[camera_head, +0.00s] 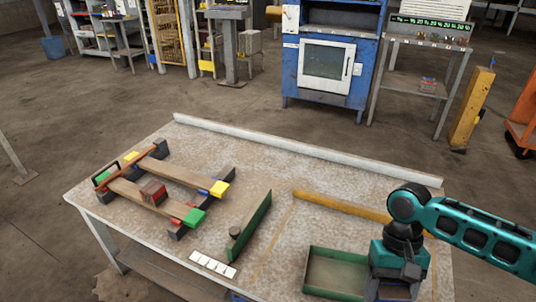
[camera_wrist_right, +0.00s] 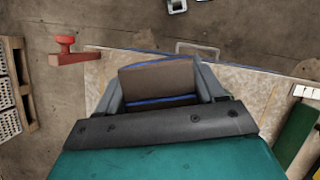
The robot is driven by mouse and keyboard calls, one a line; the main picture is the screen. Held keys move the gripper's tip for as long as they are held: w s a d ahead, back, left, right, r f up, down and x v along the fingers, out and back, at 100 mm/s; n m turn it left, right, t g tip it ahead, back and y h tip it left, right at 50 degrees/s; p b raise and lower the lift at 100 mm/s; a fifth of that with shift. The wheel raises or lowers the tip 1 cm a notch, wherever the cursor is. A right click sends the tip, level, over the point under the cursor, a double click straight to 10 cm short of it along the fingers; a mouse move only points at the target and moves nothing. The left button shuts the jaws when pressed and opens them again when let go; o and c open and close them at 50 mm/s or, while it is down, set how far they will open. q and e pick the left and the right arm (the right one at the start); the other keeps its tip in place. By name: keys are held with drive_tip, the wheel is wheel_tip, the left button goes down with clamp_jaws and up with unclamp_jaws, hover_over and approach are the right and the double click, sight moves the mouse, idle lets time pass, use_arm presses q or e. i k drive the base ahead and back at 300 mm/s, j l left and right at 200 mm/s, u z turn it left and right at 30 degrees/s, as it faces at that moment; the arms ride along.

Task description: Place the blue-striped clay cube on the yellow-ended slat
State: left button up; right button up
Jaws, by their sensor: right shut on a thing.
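The blue-striped clay cube (camera_wrist_right: 158,80) shows in the right wrist view, brown with blue bands, between the two fingers of my right gripper (camera_wrist_right: 160,88), which is shut on it. My left gripper is not in view.
A parallel green-ended slat (camera_head: 172,207) carries a red-marked cube (camera_head: 152,192). A reddish bar (camera_head: 118,174) crosses the slats' left ends. A green upright board (camera_head: 250,225), a yellowish bar (camera_head: 340,206) and a green tray (camera_head: 335,272) stand between the slats and my right arm.

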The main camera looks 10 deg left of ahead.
sight(183, 174)
drive_tip(key=i+j+u, duration=0.1)
drive_tip(key=j, duration=0.4)
drive_tip(key=i+j, duration=0.3)
drive_tip(key=j, duration=0.15)
drive_tip(key=i+j+u, duration=0.15)
drive_tip(key=j, duration=0.35)
drive_tip(key=i+j, duration=0.25)
drive_tip(key=j, duration=0.2)
drive_tip(key=i+j+u, duration=0.15)
drive_tip(key=j, duration=0.3)
drive_tip(key=i+j, duration=0.35)
drive_tip(key=k+j+u, duration=0.05)
drive_tip(key=j, duration=0.05)
